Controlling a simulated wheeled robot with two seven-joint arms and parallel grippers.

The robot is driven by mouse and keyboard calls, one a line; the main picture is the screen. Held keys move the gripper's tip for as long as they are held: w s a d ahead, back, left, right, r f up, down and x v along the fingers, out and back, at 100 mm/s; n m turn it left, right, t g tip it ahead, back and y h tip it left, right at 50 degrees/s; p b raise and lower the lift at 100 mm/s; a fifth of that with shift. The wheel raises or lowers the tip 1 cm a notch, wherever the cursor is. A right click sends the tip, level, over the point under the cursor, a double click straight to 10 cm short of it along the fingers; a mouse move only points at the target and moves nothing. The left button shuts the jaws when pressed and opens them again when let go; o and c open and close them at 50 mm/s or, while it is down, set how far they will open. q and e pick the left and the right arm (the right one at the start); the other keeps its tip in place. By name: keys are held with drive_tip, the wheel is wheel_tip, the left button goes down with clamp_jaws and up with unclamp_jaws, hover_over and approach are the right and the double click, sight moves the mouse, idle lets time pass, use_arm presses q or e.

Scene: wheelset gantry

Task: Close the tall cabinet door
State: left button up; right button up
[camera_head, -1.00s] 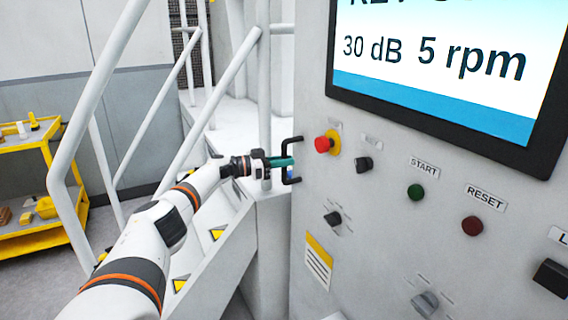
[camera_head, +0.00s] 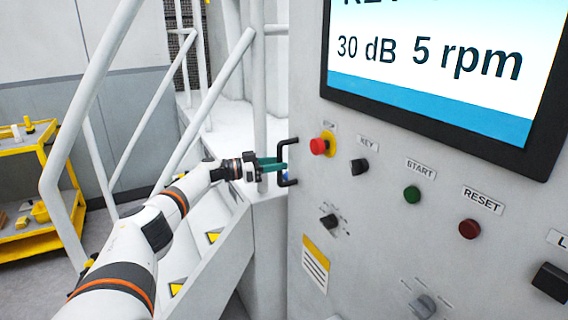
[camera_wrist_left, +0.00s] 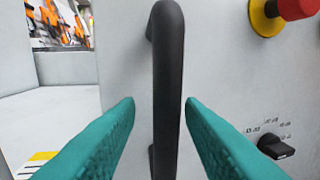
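The tall grey cabinet door (camera_head: 345,225) fills the right of the head view, with a screen and several knobs on its face. Its black bar handle (camera_head: 284,162) stands at the door's left edge. My left gripper (camera_head: 280,163) is at the handle, fingers pointing right. In the left wrist view the upright handle (camera_wrist_left: 167,90) stands between the two teal fingertips (camera_wrist_left: 158,105), with a gap on each side. The fingers are open and do not appear to touch it. Whether the door stands ajar is unclear. My right gripper is not in view.
A red emergency stop (camera_head: 321,146) and a black key knob (camera_head: 360,167) are right of the handle. White stair railings (camera_head: 120,120) stand close around my left arm. A yellow cart (camera_head: 42,190) stands at the far left.

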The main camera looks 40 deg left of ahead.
use_arm(q)
drive_tip(key=b+v, duration=0.1)
drive_tip(key=v, duration=0.7)
drive_tip(key=shift+s+a, duration=0.2)
drive_tip(key=shift+s, duration=0.1)
